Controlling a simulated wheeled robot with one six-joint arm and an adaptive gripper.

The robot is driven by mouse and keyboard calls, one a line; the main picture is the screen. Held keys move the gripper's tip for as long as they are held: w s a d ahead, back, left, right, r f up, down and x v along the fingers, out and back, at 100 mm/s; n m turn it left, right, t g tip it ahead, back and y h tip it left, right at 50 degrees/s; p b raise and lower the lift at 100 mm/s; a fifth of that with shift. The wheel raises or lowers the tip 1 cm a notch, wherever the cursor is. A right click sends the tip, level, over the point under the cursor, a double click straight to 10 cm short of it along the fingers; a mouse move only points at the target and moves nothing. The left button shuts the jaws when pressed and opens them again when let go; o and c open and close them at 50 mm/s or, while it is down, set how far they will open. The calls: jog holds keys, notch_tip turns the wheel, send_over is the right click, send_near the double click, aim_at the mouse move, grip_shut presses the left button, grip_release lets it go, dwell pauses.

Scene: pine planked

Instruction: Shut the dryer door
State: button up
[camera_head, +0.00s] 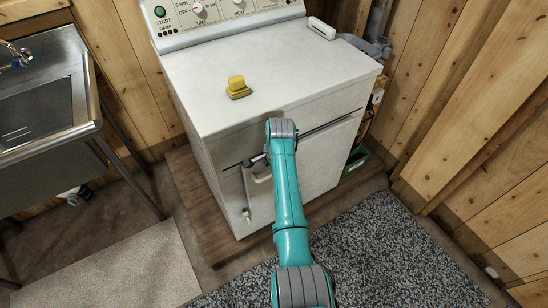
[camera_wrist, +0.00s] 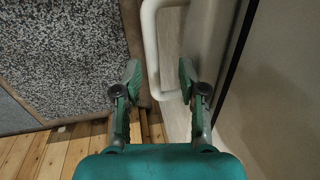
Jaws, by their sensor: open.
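The white dryer (camera_head: 290,62) stands against the wall. Its door (camera_head: 318,165) is on the front face, with a dark gap along its top edge. My arm covers part of the door, so how far it stands open is hard to tell. The door handle (camera_head: 260,176) is left of my arm. In the wrist view the pale handle (camera_wrist: 151,45) is a looped bar. My gripper (camera_wrist: 159,76) is open, with one finger on each side of the handle bar. Contact with the bar cannot be made out. In the head view the fingers are mostly hidden by my arm.
A yellow object (camera_head: 237,87) sits on the dryer top. A metal sink (camera_head: 45,110) stands at the left. A grey speckled rug (camera_head: 380,250) and a beige mat (camera_head: 120,265) lie on the floor. A wooden wall (camera_head: 480,130) closes the right side.

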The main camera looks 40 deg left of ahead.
notch_tip(320, 180, up, 10)
jog(key=d, duration=0.1)
jog(key=shift+s+d+f, duration=0.25)
jog(key=shift+d, duration=0.1)
jog(key=shift+f, duration=0.1)
